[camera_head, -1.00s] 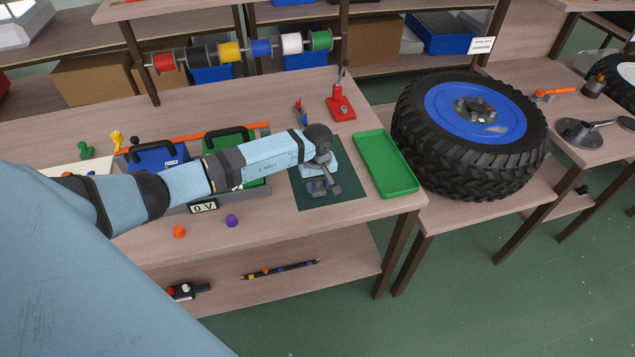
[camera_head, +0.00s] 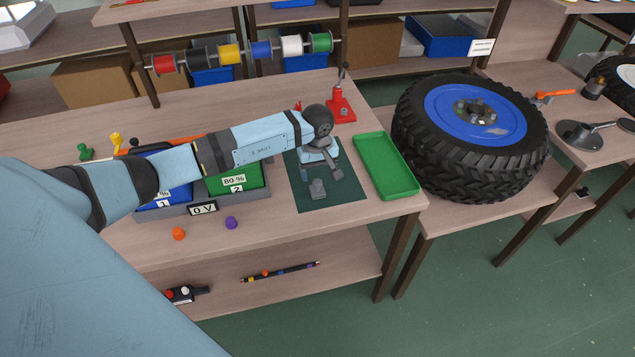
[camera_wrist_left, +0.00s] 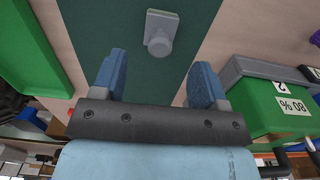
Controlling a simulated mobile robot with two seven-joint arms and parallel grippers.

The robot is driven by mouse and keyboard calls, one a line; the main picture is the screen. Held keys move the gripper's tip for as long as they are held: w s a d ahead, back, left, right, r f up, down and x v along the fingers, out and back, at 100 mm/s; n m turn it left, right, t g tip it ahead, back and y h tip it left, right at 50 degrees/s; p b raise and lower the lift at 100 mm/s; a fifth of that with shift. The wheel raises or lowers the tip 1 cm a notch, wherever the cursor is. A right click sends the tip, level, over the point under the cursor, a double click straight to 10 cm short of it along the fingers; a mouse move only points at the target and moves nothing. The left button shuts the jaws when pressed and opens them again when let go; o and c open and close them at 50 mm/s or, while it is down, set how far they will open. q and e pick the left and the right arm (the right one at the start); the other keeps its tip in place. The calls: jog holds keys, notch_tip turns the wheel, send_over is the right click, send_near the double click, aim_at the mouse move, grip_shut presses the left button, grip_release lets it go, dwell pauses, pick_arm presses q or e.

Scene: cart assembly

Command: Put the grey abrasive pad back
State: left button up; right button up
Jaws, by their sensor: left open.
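A grey square piece with a round knob, which I take to be the abrasive pad (camera_head: 317,189), lies on the dark green mat (camera_head: 345,195) on the workbench. In the left wrist view the grey pad (camera_wrist_left: 160,32) lies flat on the mat (camera_wrist_left: 110,25), beyond my fingertips and apart from them. My left gripper (camera_head: 321,172) is above the mat, just behind the pad in the head view. Its two blue fingers (camera_wrist_left: 158,75) are spread with nothing between them. My right gripper is not in view.
A green tray (camera_head: 387,190) lies right of the mat. A red stand (camera_head: 340,108) is behind. Orange (camera_head: 178,233) and purple (camera_head: 231,223) pieces lie near the front edge.

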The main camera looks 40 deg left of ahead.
aim_at(319, 183)
pick_arm(q)
notch_tip(319, 183, up, 6)
jog(key=shift+f, duration=0.25)
jog(key=s+d+f+n+h, duration=0.2)
jog(key=s+d+h, duration=0.15)
jog(key=d, duration=0.35)
jog(key=s+d+f+n+h, duration=0.1)
jog(key=s+d+f+h, duration=0.2)
jog(key=d, duration=0.5)
jog(key=s+d+r+n+t+h, duration=0.3)
jog(key=d+n+h, duration=0.25)
jog(key=n, duration=0.25)
jog(key=s+d+r+n+t+h, duration=0.2)
jog(key=s+d+n+t+h, duration=0.1)
jog(key=d+n+h, duration=0.4)
jog(key=s+a+f+m+t+y, duration=0.2)
jog(key=s+a+f+m+y, duration=0.3)
jog(key=m, duration=1)
jog(key=s+a+f+m+t+y, duration=0.3)
jog(key=s+f+m+y, duration=0.6)
jog(key=m, duration=0.7)
jog(key=shift+s+a+f+y, duration=0.2)
jog(key=shift+a+f+y, duration=0.55)
jog(key=shift+a, duration=0.4)
